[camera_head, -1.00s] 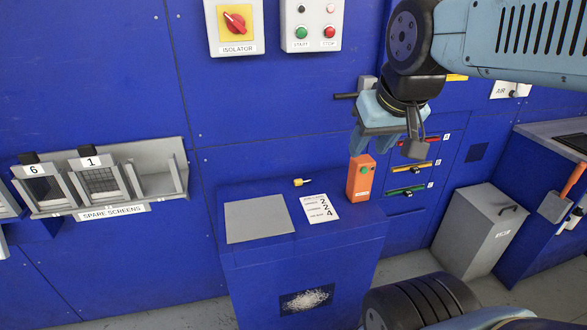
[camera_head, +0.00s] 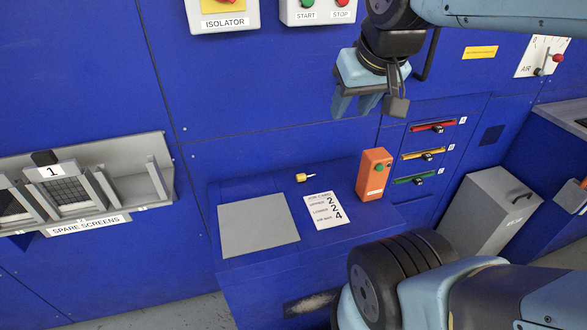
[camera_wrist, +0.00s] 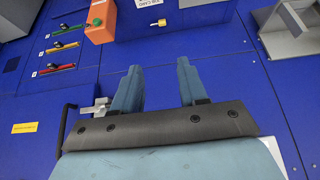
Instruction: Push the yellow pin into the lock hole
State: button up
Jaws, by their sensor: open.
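A small yellow pin (camera_head: 305,177) with a pale end lies on the blue ledge, behind the job card. It also shows at the top of the wrist view (camera_wrist: 158,23). My gripper (camera_head: 355,106) is open and empty, in the air above and to the right of the pin. In the wrist view my gripper's two fingers (camera_wrist: 159,68) are apart with only blue panel between them. An orange box (camera_head: 374,174) with a green button stands upright on the ledge, right of the pin. I cannot make out a lock hole in either view.
A job card (camera_head: 326,210) and a grey plate (camera_head: 259,224) lie on the ledge. Red, yellow and green slide handles (camera_head: 427,153) are on the panel at right. A spare screens rack (camera_head: 80,187) hangs at left. A grey bin (camera_head: 485,215) stands at right.

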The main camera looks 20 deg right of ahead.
jog(key=shift+o, duration=1.3)
jog(key=shift+w, duration=0.25)
jog(key=m+g+h, duration=0.5)
jog(key=m+g, duration=0.1)
jog(key=m, duration=1.2)
send_over(301, 175)
jog(key=a, duration=0.3)
jog(key=f, duration=3.3)
jog(key=shift+s+d+f, duration=0.1)
jog(key=shift+d+f, duration=0.1)
jog(key=shift+d, duration=0.05)
jog(key=shift+w+x, duration=0.15)
jog(key=shift+x, duration=1.2)
jog(key=shift+w+x, duration=0.15)
jog(key=shift+x, duration=1.2)
jog(key=shift+y, duration=0.3)
grip_shut()
